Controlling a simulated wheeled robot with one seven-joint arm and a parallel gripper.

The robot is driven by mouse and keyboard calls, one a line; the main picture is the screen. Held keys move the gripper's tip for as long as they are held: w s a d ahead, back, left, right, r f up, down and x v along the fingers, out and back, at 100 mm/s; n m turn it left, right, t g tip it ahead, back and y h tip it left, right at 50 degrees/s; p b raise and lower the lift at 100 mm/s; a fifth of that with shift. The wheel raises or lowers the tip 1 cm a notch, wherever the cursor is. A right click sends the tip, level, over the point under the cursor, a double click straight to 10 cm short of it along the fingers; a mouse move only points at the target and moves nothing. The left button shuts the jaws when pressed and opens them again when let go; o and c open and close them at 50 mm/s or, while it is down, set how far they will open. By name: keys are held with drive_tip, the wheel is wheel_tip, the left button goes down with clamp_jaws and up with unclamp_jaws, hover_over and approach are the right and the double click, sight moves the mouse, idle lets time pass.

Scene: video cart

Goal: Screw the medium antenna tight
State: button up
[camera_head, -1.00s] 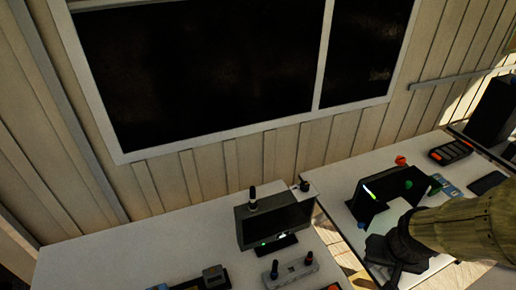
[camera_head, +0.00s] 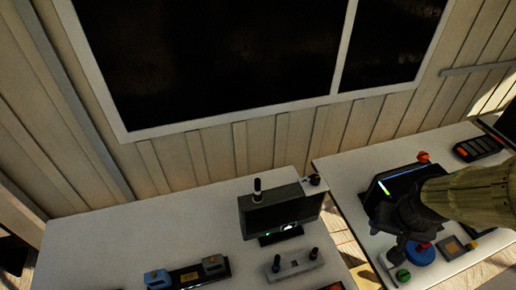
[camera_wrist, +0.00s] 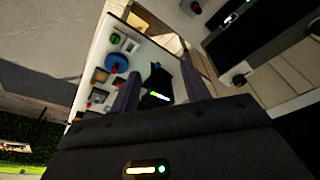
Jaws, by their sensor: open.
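A dark monitor-like box (camera_head: 283,214) stands on the left table. A black antenna (camera_head: 257,190) with a pale band stands upright on its top left, and a shorter dark piece (camera_head: 315,181) is at its top right corner. A grey holder (camera_head: 295,266) in front carries two small dark upright antennas, one left (camera_head: 276,263) and one right (camera_head: 313,254). I cannot tell which antenna is the medium one. My gripper (camera_head: 400,232) is over the right table, away from the antennas. In the wrist view its fingers (camera_wrist: 160,70) are apart, with nothing visibly held.
The right table (camera_head: 345,176) holds a black device (camera_head: 383,184) with a lit strip, partly hidden by my arm, a blue round part (camera_head: 420,256) and a green knob (camera_head: 403,275). A blue block (camera_head: 157,278) lies at the left table's front. A gap separates the tables.

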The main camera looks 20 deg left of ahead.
drive_tip(key=w+a+r, duration=0.2)
drive_tip(key=w+a, duration=0.5)
drive_tip(key=a, duration=0.2)
wheel_tip(320, 180, up, 4)
drive_tip(key=r+n+g+b, duration=0.1)
drive_tip(key=n+g, duration=0.1)
drive_tip(key=g, duration=0.1)
hover_over(258, 191)
drive_tip(key=w, duration=0.1)
drive_tip(key=shift+a+f, duration=0.25)
drive_tip(key=shift+a, duration=0.05)
wheel_tip(258, 191, down, 18)
drive_tip(key=p, duration=0.4)
drive_tip(key=shift+r, duration=0.25)
